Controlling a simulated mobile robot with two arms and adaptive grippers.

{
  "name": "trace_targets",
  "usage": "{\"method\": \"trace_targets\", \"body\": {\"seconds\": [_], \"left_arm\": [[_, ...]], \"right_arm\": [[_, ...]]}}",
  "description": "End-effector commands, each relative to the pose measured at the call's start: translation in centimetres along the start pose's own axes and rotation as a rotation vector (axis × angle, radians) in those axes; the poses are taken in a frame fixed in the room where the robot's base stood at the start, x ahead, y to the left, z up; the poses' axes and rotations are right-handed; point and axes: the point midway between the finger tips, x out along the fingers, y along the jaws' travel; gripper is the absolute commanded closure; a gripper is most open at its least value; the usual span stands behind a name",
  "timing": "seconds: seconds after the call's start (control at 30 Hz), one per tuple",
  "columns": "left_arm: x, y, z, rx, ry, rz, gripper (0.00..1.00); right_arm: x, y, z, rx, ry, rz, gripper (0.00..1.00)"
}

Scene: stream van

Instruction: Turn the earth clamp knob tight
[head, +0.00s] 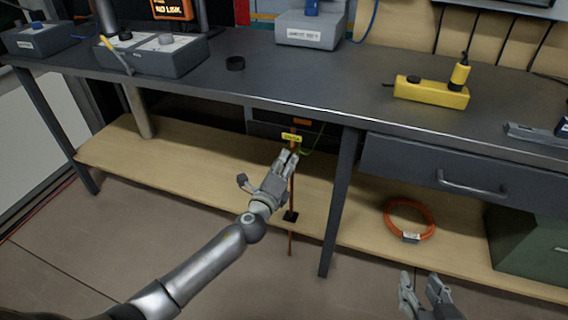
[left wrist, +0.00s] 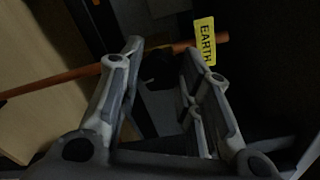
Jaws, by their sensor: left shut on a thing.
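The copper earth rod (head: 291,190) stands upright under the bench's front edge. A yellow EARTH tag (head: 291,137) hangs near its top, and it also shows in the left wrist view (left wrist: 205,41). My left gripper (head: 289,158) is at the rod just below the tag. In the left wrist view the dark knob (left wrist: 158,66) sits between the fingers of my left gripper (left wrist: 160,58), in front of the rod (left wrist: 60,80). That view is dim, and the clamp body is mostly hidden. My right gripper (head: 422,287) is open and empty at the lower right.
The dark bench top (head: 330,75) is above my left gripper. A bench leg (head: 342,200) stands right of the rod. A wooden shelf (head: 170,165) runs below, with an orange cable coil (head: 409,219) and a green box (head: 530,245). A drawer (head: 460,178) is at right.

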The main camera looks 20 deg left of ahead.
Motion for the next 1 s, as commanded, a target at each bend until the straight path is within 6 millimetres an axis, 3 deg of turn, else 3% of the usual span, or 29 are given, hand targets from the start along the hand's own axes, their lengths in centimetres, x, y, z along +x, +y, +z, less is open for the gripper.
{"method": "trace_targets", "body": {"seconds": [0.33, 0.37, 0.5, 0.83, 1.0], "left_arm": [[-0.1, 0.1, -0.2, 0.0, 0.005, 0.002, 0.92], [-0.1, 0.1, -0.2, 0.0, 0.005, 0.002, 0.64], [-0.1, 0.1, -0.1, 0.0, 0.003, 0.002, 0.46], [-0.1, 0.1, -0.1, 0.0, 0.001, 0.001, 0.46], [-1.4, 0.1, -0.1, -0.001, 0.002, 0.001, 0.46]], "right_arm": [[0.0, 0.0, 0.1, 0.0, -0.002, 0.0, 0.6], [0.0, 0.0, 0.1, 0.0, -0.002, 0.0, 0.6], [0.0, 0.0, 0.1, 0.0, -0.002, 0.0, 0.6], [0.0, 0.0, -0.1, -0.001, 0.003, 0.001, 0.6], [0.0, 0.0, -0.1, -0.001, 0.002, 0.0, 0.6]]}}
